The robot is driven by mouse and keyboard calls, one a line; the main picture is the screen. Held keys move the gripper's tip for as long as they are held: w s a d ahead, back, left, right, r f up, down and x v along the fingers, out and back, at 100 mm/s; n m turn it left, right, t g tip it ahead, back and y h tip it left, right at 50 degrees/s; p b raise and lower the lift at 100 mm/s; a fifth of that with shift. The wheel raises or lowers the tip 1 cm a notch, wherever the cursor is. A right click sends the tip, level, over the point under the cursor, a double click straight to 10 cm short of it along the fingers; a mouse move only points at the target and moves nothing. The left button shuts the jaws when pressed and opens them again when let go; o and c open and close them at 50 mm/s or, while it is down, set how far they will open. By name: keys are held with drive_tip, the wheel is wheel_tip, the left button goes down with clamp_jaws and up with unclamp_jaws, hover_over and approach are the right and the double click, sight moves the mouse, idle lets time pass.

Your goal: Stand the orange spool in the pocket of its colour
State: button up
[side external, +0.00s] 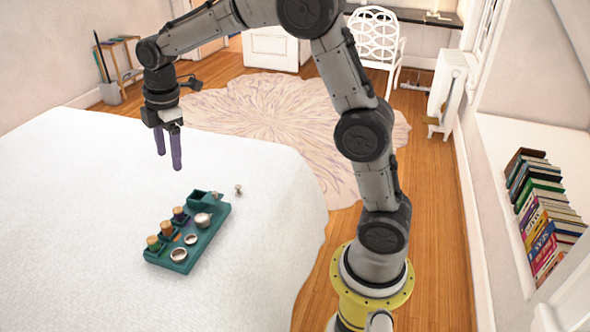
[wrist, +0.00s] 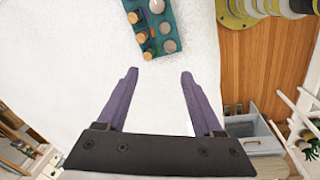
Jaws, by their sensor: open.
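A teal tray (side external: 213,232) lies on the white bed cover, and its near part shows at the top of the wrist view (wrist: 165,12). Several small spools with pale wooden tops stand in a row along its left side. The middle spool (side external: 167,229) seems to have orange on it, between a green one (side external: 153,243) and a purple one (side external: 180,214); its body is too small to be sure. A small orange patch (side external: 178,237) shows beside it on the tray. My gripper (side external: 169,162) is open and empty, above and behind the tray, with its fingers (wrist: 159,74) pointing down.
Round silver pieces (side external: 190,239) sit along the tray's right side, with a larger one (side external: 203,220) beside a teal box (side external: 205,198) at its far end. A small metal piece (side external: 238,190) lies off the tray. The bed (side external: 80,200) around is clear.

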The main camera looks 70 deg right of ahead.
drive_tip(key=s+a+r+m+t, duration=0.1)
drive_tip(key=s+r+m, duration=0.2)
drive_tip(key=s, duration=0.4)
drive_tip(key=s+r+m+t, duration=0.1)
drive_tip(key=s+r+m, duration=0.25)
drive_tip(key=s, duration=0.35)
drive_tip(key=s+f+m+t, duration=0.1)
drive_tip(key=s+f+m, duration=0.2)
drive_tip(key=s+m, duration=0.4)
drive_tip(key=s+a, duration=0.1)
drive_tip(key=s, duration=0.8)
drive_tip(key=shift+t, duration=0.4)
